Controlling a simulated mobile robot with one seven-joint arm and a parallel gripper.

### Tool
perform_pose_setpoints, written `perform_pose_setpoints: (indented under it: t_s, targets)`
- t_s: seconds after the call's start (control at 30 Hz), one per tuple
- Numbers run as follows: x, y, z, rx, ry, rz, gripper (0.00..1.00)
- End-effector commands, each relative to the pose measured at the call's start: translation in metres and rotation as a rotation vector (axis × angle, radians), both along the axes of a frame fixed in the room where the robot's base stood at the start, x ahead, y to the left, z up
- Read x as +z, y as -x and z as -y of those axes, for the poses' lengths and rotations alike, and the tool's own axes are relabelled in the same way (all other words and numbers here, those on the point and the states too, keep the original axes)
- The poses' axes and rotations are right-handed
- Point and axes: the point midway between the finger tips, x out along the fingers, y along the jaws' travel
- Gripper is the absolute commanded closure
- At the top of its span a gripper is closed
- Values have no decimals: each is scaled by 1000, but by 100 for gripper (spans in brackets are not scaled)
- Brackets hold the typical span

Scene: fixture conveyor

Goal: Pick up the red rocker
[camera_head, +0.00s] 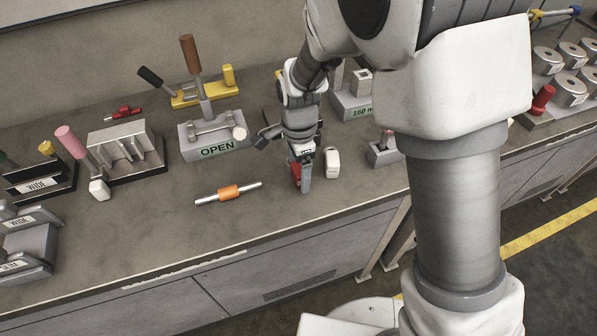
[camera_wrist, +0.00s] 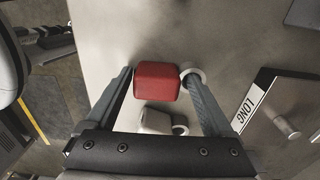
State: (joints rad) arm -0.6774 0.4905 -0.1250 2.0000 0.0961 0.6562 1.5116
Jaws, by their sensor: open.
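A red block (camera_wrist: 157,82), which looks like the red rocker, shows in the wrist view between the fingers of my gripper (camera_wrist: 159,76). A pale ring (camera_wrist: 200,73) shows at its right side by the right fingertip. My gripper is open, with its fingers on either side of the red block; I cannot tell whether they touch it. In the head view my gripper (camera_head: 303,180) points down at the bench, and a bit of red (camera_head: 295,172) shows at its fingers. The rest of it is hidden there.
A white block (camera_head: 332,162) stands just right of my gripper. An orange-banded rod (camera_head: 228,192) lies to the left on the bench (camera_head: 270,212). An OPEN fixture (camera_head: 205,145) stands behind it. A small red tool (camera_head: 124,113) lies farther left.

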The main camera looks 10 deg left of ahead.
Motion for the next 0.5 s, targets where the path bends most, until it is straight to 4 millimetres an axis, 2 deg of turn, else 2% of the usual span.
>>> perform_pose_setpoints:
  t_s: [0.13,0.17,0.5]
  targets:
    - [0,0,0,0,0,0,13]
    - [0,0,0,0,0,0,17]
    - [1,0,0,0,0,0,78]
